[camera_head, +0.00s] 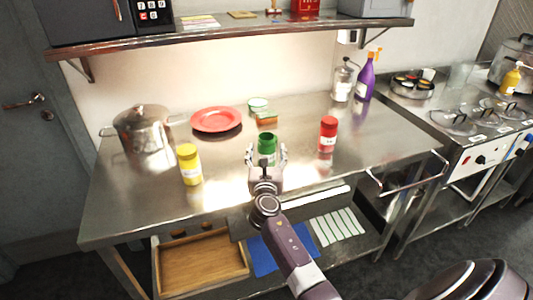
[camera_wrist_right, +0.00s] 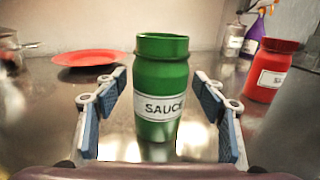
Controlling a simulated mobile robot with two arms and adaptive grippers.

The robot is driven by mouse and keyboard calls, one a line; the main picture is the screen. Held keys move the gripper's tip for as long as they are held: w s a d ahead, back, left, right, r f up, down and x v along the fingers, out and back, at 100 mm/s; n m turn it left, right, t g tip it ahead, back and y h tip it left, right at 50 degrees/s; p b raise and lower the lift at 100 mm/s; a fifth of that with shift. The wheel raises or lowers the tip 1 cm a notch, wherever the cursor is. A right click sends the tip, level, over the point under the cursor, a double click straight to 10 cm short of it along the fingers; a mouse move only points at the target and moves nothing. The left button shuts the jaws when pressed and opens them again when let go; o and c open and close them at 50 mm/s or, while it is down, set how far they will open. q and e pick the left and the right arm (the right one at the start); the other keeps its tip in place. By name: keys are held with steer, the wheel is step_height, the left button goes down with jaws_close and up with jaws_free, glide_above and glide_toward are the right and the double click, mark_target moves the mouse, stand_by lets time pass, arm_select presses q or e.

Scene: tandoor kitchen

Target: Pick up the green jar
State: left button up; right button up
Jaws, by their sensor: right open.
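The green jar (camera_head: 267,143) stands upright on the steel table, near the middle of the head view. In the right wrist view the green jar (camera_wrist_right: 162,92) is close ahead, with a white label reading "SAUCE". My right gripper (camera_head: 267,157) is open, and its fingers (camera_wrist_right: 160,110) stand to the left and right of the jar, with gaps on both sides and no visible contact. In the head view the gripper hides the lower part of the jar. My left gripper is not in view.
A yellow jar (camera_head: 189,165) stands to the left and a red jar (camera_head: 328,134) to the right. Behind are a red plate (camera_head: 216,119), a pot (camera_head: 143,129) and a purple spray bottle (camera_head: 367,80). A shelf (camera_head: 250,36) overhangs the back. Bare steel surrounds the green jar.

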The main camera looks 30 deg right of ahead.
steer(key=shift+r, duration=0.1)
steer(key=c, duration=1.5)
